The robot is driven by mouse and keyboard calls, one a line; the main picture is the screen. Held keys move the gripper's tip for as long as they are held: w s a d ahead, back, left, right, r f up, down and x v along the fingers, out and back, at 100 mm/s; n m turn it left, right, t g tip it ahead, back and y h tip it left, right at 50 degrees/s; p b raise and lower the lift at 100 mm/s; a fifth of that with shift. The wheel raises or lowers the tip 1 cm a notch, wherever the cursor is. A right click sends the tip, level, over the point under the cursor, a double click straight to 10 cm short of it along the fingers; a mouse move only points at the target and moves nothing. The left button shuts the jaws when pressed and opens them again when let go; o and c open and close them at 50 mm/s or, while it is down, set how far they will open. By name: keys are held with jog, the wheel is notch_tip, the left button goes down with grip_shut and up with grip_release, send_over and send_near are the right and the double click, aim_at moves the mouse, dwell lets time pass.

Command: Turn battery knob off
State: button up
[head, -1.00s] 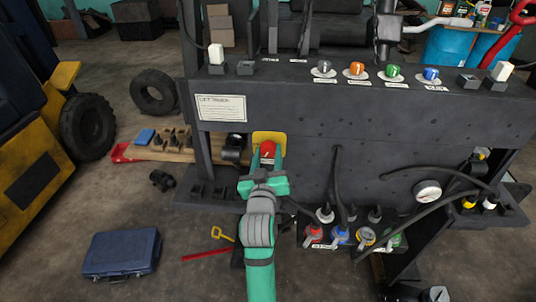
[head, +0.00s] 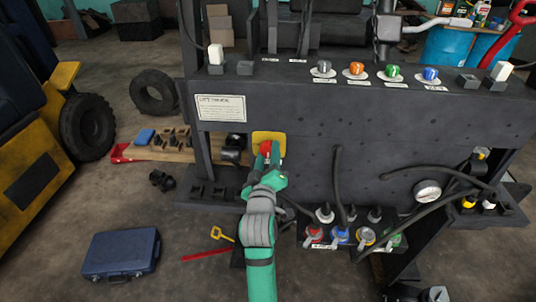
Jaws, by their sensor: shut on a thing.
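The red battery knob (head: 266,147) sits on a yellow plate (head: 268,136) on the front of the dark panel, left of centre in the head view. My gripper (head: 268,160) is at the knob from below and in front, shut on it. The gripper is turned so that its fingers sit one in front of the other, and they hide the knob's lower part. The knob's exact angle is hard to tell.
The dark panel (head: 380,118) carries several coloured knobs on top. Below right, several cables and coloured connectors (head: 340,236) hang near my arm. A gauge (head: 428,191) is farther right. A blue case (head: 121,252) lies on the floor at left.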

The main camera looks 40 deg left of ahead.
jog(key=o, duration=1.1)
jog(key=shift+c, duration=0.2)
jog(key=shift+s, duration=0.1)
jog(key=v, duration=1)
jog(key=shift+s+d, duration=0.25)
jog(key=shift+f, duration=0.1)
